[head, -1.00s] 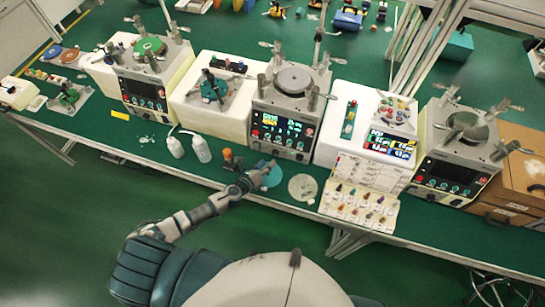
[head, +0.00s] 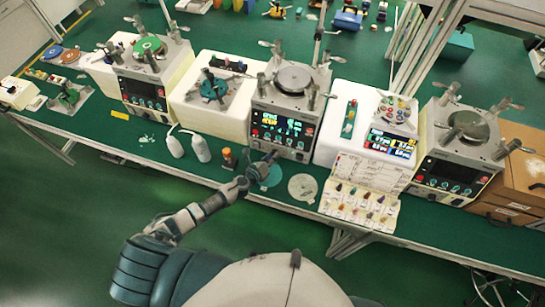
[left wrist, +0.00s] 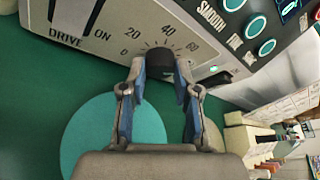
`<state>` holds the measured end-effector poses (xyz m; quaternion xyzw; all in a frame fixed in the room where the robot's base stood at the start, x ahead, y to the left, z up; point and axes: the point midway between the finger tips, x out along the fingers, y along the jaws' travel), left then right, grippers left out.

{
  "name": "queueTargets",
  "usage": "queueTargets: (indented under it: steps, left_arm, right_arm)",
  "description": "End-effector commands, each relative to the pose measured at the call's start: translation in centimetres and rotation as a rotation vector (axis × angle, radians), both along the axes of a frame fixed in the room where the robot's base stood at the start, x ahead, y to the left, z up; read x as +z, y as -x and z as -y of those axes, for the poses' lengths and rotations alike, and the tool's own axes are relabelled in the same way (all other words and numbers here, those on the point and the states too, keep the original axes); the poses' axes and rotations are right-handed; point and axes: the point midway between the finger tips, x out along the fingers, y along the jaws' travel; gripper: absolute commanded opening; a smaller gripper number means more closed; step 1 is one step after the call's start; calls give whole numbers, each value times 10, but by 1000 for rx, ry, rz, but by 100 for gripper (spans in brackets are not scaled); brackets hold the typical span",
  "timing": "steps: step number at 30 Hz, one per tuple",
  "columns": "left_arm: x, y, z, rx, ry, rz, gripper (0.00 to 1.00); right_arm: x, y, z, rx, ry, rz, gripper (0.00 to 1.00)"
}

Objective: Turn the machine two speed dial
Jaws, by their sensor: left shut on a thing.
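The middle machine (head: 284,128), with a lit display and a round plate on top, stands on the green bench. Its black speed dial (left wrist: 160,62) shows in the left wrist view, on a pale panel with a printed scale including 20, 40 and 60. My left gripper (left wrist: 160,76) is shut on this dial, one finger on each side. In the head view my left gripper (head: 268,160) reaches the lower front of the machine; the dial is too small to make out there. My right gripper is in neither view.
A teal disc (head: 268,176) and a pale disc (head: 302,187) lie on the bench below the machine. White bottles (head: 201,149) and a small brown bottle (head: 228,159) stand left of the gripper. A card with colored pieces (head: 358,206) lies to the right.

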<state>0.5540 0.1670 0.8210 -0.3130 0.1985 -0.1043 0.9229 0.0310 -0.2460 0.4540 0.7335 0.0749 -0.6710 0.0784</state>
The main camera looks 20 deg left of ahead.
Motion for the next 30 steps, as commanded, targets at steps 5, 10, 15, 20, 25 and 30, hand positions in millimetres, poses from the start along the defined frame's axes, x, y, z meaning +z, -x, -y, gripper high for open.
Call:
queueTargets:
  steps: [5,10,15,20,25,30]
  left_arm:
    - [1,1,4,-10,9,0,0]
    - [1,1,4,-10,9,0,0]
    - [-4,1,2,-7,50,-1,0]
    - [-11,2,1,-5,190,-6,0]
    - [-12,2,0,-5,360,-12,0]
    - [-6,1,0,-5,425,-15,0]
  right_arm:
    - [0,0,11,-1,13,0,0]
    - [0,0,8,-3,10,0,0]
    - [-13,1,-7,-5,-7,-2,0]
    - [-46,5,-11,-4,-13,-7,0]
    - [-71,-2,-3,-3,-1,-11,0]
    - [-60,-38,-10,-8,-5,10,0]
